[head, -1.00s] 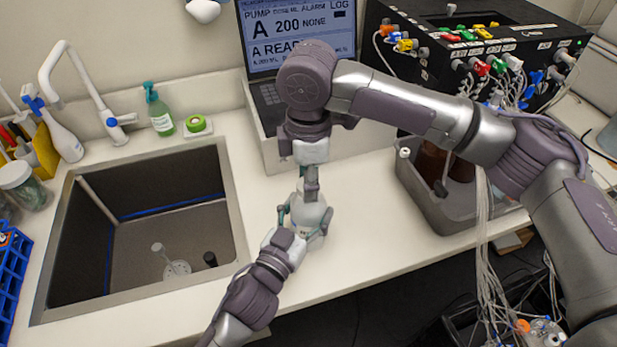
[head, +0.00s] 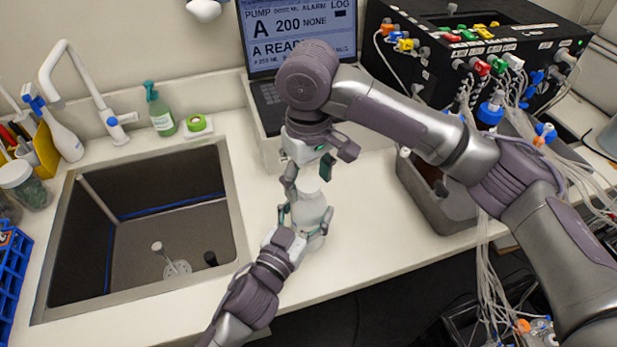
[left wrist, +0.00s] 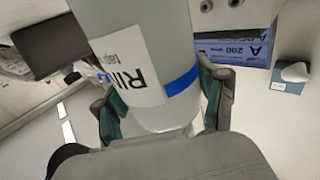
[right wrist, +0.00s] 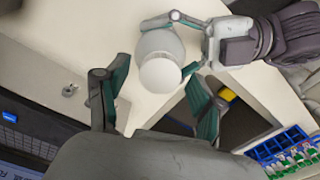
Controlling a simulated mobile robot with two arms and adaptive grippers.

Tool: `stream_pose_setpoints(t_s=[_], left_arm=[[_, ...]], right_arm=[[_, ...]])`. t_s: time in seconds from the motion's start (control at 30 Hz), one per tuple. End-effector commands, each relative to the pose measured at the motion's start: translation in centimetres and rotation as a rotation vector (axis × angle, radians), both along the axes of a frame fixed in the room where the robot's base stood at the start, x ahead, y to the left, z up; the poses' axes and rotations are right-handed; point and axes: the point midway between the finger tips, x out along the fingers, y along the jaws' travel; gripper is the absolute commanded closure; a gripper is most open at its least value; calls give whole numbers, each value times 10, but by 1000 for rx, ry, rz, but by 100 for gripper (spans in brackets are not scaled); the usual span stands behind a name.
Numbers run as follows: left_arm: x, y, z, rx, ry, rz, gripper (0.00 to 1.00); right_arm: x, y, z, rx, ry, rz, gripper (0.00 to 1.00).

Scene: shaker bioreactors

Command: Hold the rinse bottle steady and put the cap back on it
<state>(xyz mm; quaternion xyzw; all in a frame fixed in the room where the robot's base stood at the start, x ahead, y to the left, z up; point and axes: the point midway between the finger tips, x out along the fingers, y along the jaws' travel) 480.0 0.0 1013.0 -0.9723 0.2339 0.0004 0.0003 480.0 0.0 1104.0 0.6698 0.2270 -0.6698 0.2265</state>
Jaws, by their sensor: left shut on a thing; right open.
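The rinse bottle (head: 311,213) stands upright on the counter, right of the sink. My left gripper (head: 305,222) is shut around its body. In the left wrist view the fingers flank the bottle (left wrist: 150,20), with a label (left wrist: 132,72) partly reading "RIN" and a blue band. My right gripper (head: 308,176) is open just above the bottle. In the right wrist view its fingers are spread, with nothing between them, near the bottle's top. A pale round cap (right wrist: 160,76) appears to sit on the bottle there; how well it is seated cannot be told.
The sink (head: 140,230) is left of the bottle. A laptop (head: 290,45) stands behind, and a grey metal tray (head: 440,215) is to the right. The counter's front edge is close to the bottle. Tubing hangs at the right.

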Motion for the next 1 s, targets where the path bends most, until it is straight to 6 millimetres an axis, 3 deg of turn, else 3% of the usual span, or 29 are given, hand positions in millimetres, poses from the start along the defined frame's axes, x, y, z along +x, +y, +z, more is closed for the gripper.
stream_pose_setpoints(t_s=[0.17, 0.47, 0.7, 0.77, 0.87, 1.0], left_arm=[[0, 0, 1, -2, -1, -1, 100], [0, 0, 1, -1, 0, -1, 100], [0, 0, 1, -1, 0, -1, 100], [0, 0, 1, -1, 0, -1, 100], [0, 0, 1, -1, 0, -1, 100], [0, 0, 1, -1, 0, -1, 100]], right_arm=[[0, 0, 7, 0, -1, 1, 32], [0, 0, 43, 0, -2, 0, 32], [0, 0, 45, 0, 0, 1, 32], [0, 0, 45, 0, 0, 3, 37], [0, 0, 48, -2, -3, 53, 37], [1, 2, 58, -6, -10, 269, 37]])
